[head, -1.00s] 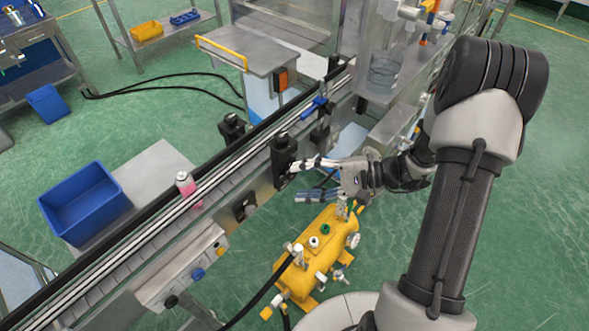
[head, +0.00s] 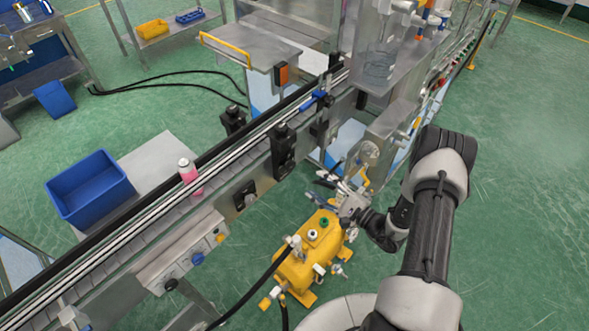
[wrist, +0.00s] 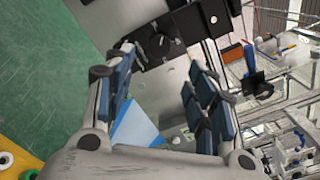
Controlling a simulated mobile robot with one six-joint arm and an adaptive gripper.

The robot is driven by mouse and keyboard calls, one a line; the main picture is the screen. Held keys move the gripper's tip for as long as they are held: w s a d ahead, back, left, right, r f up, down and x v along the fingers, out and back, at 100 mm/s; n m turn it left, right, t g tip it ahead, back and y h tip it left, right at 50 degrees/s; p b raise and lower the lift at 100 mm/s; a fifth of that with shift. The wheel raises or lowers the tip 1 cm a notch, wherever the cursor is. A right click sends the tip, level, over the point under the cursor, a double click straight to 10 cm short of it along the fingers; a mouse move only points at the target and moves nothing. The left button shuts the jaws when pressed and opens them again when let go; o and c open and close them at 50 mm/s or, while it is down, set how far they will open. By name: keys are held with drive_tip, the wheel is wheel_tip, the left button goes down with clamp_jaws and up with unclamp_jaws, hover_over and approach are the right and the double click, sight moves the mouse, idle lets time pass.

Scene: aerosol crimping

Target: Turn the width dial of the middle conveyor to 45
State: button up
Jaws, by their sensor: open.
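The conveyor (head: 150,230) runs from the lower left to the upper right of the head view. A dark round knob on a square plate (head: 245,195) sits on its near side; I cannot read any scale or tell surely whether this is the width dial. My gripper (head: 327,188) is open and empty, to the right of this knob and apart from it, above the yellow machine. In the wrist view, my gripper (wrist: 160,57) has its blue-padded fingers spread. Black fittings (wrist: 160,47) on a metal side show beyond the fingertips, with nothing between the pads.
A yellow machine with valves (head: 305,258) stands below my gripper. A black block (head: 283,150) rises at the conveyor's near edge. A control panel (head: 185,268) carries several coloured knobs. Green floor is free at right.

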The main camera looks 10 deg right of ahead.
sight(293, 167)
drive_tip(key=b+x, duration=0.1)
drive_tip(key=x, duration=1)
drive_tip(key=shift+c, duration=0.5)
drive_tip(key=c, duration=1)
drive_tip(key=m+b, duration=0.2)
drive_tip(key=m, duration=0.4)
drive_tip(key=shift+m, duration=0.3)
drive_tip(key=m, duration=0.3)
drive_tip(key=shift+b, duration=0.3)
drive_tip(key=shift+m, duration=2.1)
